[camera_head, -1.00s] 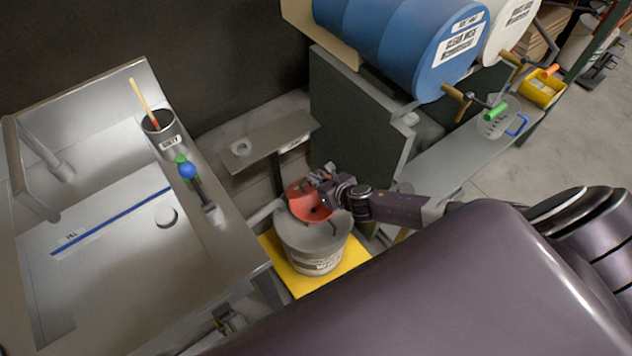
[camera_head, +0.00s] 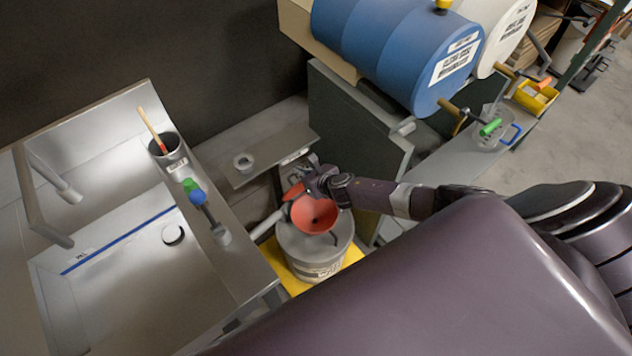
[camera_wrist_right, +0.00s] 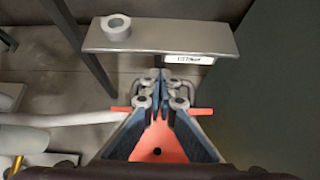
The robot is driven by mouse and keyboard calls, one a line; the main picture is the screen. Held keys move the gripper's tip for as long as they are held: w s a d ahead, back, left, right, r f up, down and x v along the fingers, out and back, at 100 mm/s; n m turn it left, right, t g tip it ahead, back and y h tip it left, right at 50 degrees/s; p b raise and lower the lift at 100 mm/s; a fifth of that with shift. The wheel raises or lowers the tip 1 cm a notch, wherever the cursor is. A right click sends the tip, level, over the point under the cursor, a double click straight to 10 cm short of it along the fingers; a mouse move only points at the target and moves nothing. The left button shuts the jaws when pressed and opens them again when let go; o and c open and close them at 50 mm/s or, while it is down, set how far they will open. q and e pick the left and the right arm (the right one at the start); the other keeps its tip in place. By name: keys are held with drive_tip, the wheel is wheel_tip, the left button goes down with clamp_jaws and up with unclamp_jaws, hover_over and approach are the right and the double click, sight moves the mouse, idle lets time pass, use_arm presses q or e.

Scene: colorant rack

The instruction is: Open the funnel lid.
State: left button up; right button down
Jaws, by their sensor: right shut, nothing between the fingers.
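The red funnel (camera_head: 316,216) sits on top of the grey bucket (camera_head: 318,255), and its bowl and dark centre hole show in the head view. A red flap, which looks like the funnel lid (camera_head: 293,194), stands raised at the funnel's back left edge, partly hidden by my gripper. My right gripper (camera_head: 309,182) is shut and empty, just above and behind the funnel rim. In the right wrist view, the fingers (camera_wrist_right: 160,92) are together over the orange funnel (camera_wrist_right: 157,150), with thin red edges to both sides. Contact with the lid cannot be told. My left gripper is not in view.
The bucket stands on a yellow platform (camera_head: 352,254). A grey shelf (camera_head: 265,150) with a small ring is behind. A metal sink bench (camera_head: 110,270) is at left, with a brush cup (camera_head: 172,160). A blue drum (camera_head: 400,45) lies at upper right.

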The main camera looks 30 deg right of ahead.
drive_tip(key=shift+w+a+r, duration=0.1)
drive_tip(key=shift+w, duration=0.5)
idle(0.3)
